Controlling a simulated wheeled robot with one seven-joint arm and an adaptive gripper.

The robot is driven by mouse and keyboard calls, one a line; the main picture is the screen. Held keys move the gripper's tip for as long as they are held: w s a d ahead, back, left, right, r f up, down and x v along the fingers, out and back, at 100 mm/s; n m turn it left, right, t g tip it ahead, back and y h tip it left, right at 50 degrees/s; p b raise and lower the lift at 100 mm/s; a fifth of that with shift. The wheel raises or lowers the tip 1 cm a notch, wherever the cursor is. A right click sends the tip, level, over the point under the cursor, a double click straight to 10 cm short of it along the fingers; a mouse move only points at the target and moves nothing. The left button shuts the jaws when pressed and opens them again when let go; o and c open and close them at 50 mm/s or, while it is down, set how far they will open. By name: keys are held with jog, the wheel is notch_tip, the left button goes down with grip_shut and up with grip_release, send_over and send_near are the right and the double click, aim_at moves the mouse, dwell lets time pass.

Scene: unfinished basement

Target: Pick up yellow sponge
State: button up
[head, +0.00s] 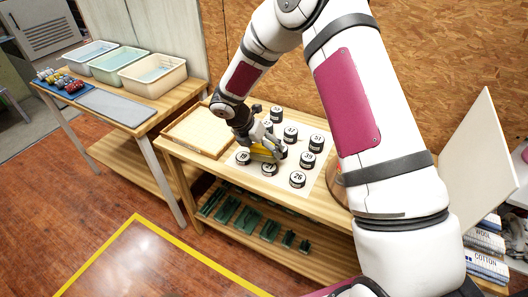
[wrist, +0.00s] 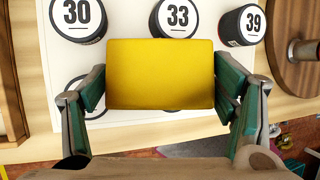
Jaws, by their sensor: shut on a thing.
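The yellow sponge (wrist: 160,74) is a plain rectangular block in the middle of the wrist view. My gripper (wrist: 160,90) is shut on it, with a green-padded finger at each side. In the head view the sponge (head: 262,153) shows as a small yellow patch beneath my gripper (head: 268,148), partly hidden by the fingers. It is over the white sheet with the numbered black pucks. I cannot tell whether it touches the sheet or is raised.
Pucks 30 (wrist: 78,18), 33 (wrist: 176,18) and 39 (wrist: 242,25) stand just beyond the sponge. A wooden tray (head: 171,137) is left of the sheet (head: 325,168). Bins stand on the left table (head: 140,128). A pale upright board (head: 480,150) is at right.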

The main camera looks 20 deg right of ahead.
jog(key=shift+s+a+r, duration=0.1)
jog(key=shift+s+r, duration=0.1)
jog(key=shift+r, duration=0.4)
jog(key=shift+s+r, duration=0.15)
jog(key=shift+r, duration=0.4)
jog(key=s+a+r, duration=0.1)
jog(key=s+a, duration=0.2)
jog(key=s, duration=1.2)
jog(key=shift+r, duration=0.15)
